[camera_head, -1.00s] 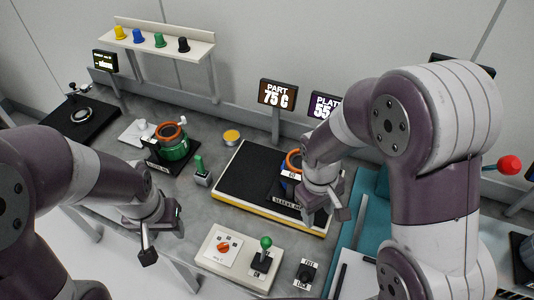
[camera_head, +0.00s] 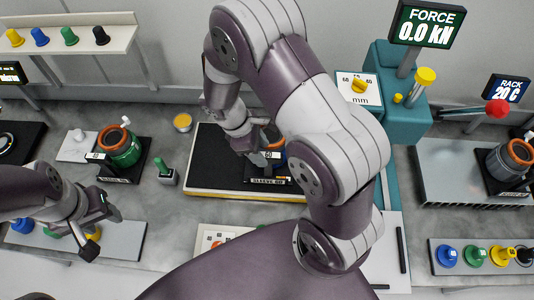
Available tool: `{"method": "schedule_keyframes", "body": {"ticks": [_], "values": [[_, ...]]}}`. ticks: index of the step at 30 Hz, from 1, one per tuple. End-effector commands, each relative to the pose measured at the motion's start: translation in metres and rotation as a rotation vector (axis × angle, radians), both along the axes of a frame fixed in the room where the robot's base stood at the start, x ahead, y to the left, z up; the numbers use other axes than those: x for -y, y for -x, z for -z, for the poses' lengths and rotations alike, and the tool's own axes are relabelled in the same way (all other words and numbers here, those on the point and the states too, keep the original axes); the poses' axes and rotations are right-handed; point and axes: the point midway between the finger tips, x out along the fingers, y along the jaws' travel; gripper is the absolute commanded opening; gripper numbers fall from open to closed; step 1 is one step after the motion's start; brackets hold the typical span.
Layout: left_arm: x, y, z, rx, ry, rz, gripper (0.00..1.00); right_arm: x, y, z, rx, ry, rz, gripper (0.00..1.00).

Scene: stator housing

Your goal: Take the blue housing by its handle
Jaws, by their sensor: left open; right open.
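The blue housing (camera_head: 281,156) has an orange ring on top and stands on the black plate (camera_head: 212,162), by a label reading SLEEVE 60. My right arm and gripper cover much of it, and its handle is not clear to see. My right gripper (camera_head: 264,157) is open at the housing's left side; I cannot tell whether it touches. My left gripper (camera_head: 97,228) is open and empty at the lower left, well away from the blue housing.
A green housing (camera_head: 123,148) with an orange ring stands on a black stand at left. A green-handled device (camera_head: 166,174) and a yellow-topped disc (camera_head: 182,122) are between. A teal press (camera_head: 405,120) is right of my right arm. A grey housing (camera_head: 506,162) sits on the right rack.

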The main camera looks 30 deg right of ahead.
Motion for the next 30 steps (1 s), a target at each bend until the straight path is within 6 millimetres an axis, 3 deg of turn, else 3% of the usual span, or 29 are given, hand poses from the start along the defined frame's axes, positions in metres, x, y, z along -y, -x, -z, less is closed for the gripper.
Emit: {"method": "schedule_keyframes", "body": {"ticks": [2,6,13,18,30], "values": [[0.0,0.0,-0.012,0.001,0.0,0.0,0.5,0.008,0.005,0.009,-0.006,0.001,0.003,0.51],[0.0,0.0,-0.011,0.001,0.0,0.0,0.5,0.014,0.008,0.029,-0.002,0.0,0.002,0.51],[0.0,0.0,-0.01,0.001,0.0,0.0,0.5,0.014,0.008,0.032,0.0,-0.001,0.002,0.51],[0.0,0.0,-0.01,0.001,0.0,0.0,0.5,0.014,0.008,0.032,0.0,-0.001,0.002,0.0],[0.0,0.0,-0.011,0.001,0.0,0.0,0.5,0.014,0.008,0.032,0.002,0.0,0.003,0.0]]}}
